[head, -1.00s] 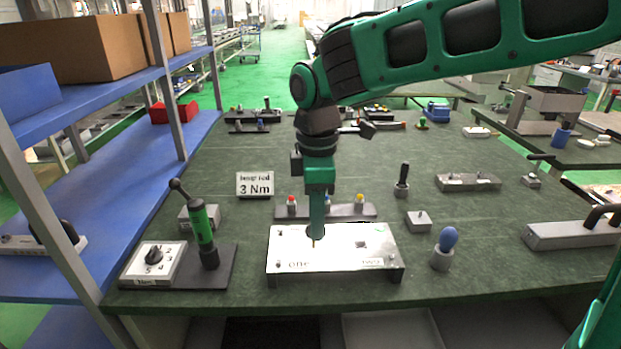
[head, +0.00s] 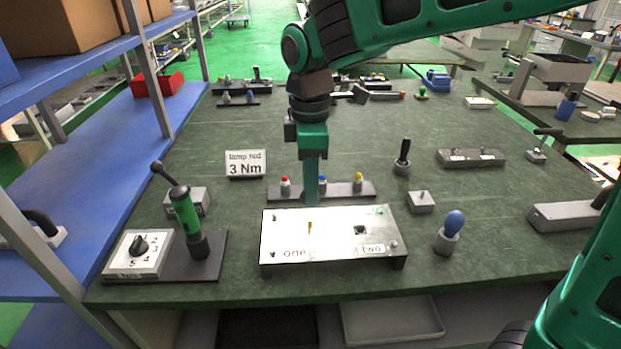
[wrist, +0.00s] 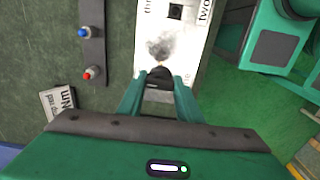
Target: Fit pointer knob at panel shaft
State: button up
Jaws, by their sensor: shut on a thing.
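A white panel (head: 335,245) on a dark base stands near the table's front edge. A thin brass-coloured shaft (head: 309,228) rises from its left part, bare in the head view. A dark square opening (head: 360,230) lies to its right. My gripper (head: 311,198) points down at the panel's back edge; its tips and the knob are hidden there. In the wrist view, my gripper (wrist: 158,90) is shut on a dark knob (wrist: 160,77), seen against the panel (wrist: 187,60). The brass shaft tip (wrist: 160,63) seems to show just beyond the knob. The pointer's direction is unclear.
A rack with red, blue and yellow caps (head: 340,190) stands close behind the panel. A green-handled tool (head: 187,212) and a dial box (head: 140,252) stand left. A blue-topped piece (head: 453,223) is right. A "lamp red 3 Nm" sign (head: 246,164) stands back left.

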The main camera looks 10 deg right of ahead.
jog(key=shift+f, duration=2.6)
jog(key=shift+s+f, duration=0.1)
jog(key=shift+f, duration=1.5)
jog(key=o, duration=1.1)
notch_tip(320, 180, up, 11)
jog(key=shift+f, duration=0.15)
